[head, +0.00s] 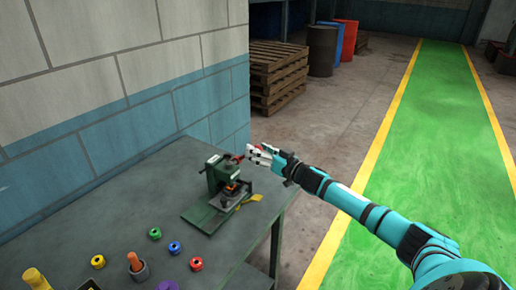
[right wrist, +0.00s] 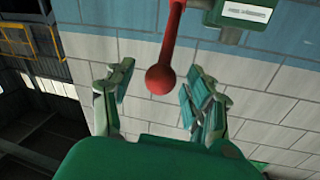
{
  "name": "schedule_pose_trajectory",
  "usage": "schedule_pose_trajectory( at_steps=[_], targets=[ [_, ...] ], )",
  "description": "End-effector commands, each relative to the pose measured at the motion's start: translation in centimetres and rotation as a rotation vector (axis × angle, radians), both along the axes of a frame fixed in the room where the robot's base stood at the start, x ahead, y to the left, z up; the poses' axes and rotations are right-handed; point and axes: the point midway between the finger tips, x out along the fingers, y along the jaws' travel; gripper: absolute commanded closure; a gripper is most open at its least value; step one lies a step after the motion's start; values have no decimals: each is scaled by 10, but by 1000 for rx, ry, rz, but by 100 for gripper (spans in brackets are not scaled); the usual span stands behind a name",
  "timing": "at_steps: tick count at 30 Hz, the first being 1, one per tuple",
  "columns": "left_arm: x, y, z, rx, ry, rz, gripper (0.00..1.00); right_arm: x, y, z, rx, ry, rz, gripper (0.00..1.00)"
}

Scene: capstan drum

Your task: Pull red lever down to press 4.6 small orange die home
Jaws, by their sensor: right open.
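The green press (head: 214,178) stands on the table near its far right corner. Its red lever (head: 238,157) sticks out to the right near the top. In the right wrist view the lever's red ball end (right wrist: 160,80) shows between my fingers, with a gap on each side. My right gripper (head: 262,155) is open around the ball end, apparently not touching it. A small orange piece (head: 232,185), likely the die, sits low in the press; its size marking and seating depth cannot be read. My left gripper is not in view.
The grey table (head: 110,215) carries a green ring (head: 155,233), a blue ring (head: 174,247), a red ring (head: 196,263), a yellow ring (head: 98,261) and an orange-topped tool (head: 135,262). A block wall (head: 130,90) rises behind. Open floor lies right of the table.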

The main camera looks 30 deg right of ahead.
Motion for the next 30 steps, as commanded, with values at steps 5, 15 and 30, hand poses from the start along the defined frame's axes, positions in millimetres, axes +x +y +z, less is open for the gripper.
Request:
schedule_pose_trajectory(
  at_steps=[5, 15, 30],
  targets=[
    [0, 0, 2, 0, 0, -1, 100, 8, 2, 0, -1, 0, 0, 45],
    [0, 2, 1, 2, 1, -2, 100, 8, 2, 0, -1, 1, 0, 58],
    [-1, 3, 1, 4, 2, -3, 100, 8, 2, 0, -1, 1, 0, 100]
  ],
)
